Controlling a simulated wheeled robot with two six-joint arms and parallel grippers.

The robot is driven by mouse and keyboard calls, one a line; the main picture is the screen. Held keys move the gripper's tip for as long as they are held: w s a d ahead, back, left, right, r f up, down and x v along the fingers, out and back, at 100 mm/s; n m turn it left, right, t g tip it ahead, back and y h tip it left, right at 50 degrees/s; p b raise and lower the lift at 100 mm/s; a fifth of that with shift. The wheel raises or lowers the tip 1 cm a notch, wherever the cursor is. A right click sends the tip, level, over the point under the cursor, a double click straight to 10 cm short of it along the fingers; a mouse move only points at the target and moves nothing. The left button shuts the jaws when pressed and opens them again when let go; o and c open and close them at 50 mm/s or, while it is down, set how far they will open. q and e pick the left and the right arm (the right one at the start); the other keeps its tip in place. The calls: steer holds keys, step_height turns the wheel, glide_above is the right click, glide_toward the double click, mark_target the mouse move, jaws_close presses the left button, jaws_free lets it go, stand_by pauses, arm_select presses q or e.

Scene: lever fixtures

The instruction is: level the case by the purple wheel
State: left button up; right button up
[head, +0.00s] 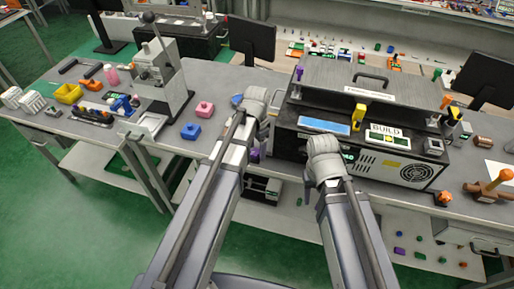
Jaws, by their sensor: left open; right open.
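The case (397,105) is a large dark box with a grey hinged lid and a handle, on the right half of the bench. A small purple piece (255,155), perhaps the purple wheel, shows low at its left front corner, partly hidden by my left arm. Another purple knob (299,73) stands at its rear left. I cannot tell whether the case is tilted. My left gripper (257,100) is open beside the case's left end. My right gripper (322,148) is open before its front face. The wrists hide the fingertips, and neither gripper visibly holds anything.
A grey lever press (160,80) stands farther left. An orange-handled fixture (494,187) is at the far right. A monitor (251,39) stands behind. The bench's front edge runs below my wrists.

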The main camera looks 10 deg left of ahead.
mark_target(257, 151)
arm_select(q)
steer(key=shift+r+p, duration=3.85)
steer(key=shift+r, duration=0.05)
steer(key=s+d+n, duration=0.2)
steer(key=s+d, duration=0.3)
steer(key=s, duration=0.2)
steer(key=s+d+n+y, duration=0.1)
steer(key=s+d+n, duration=0.1)
steer(key=s+d, duration=0.2)
steer(key=s, duration=0.3)
steer(key=shift+d+n, duration=0.3)
steer(key=shift+d, duration=0.05)
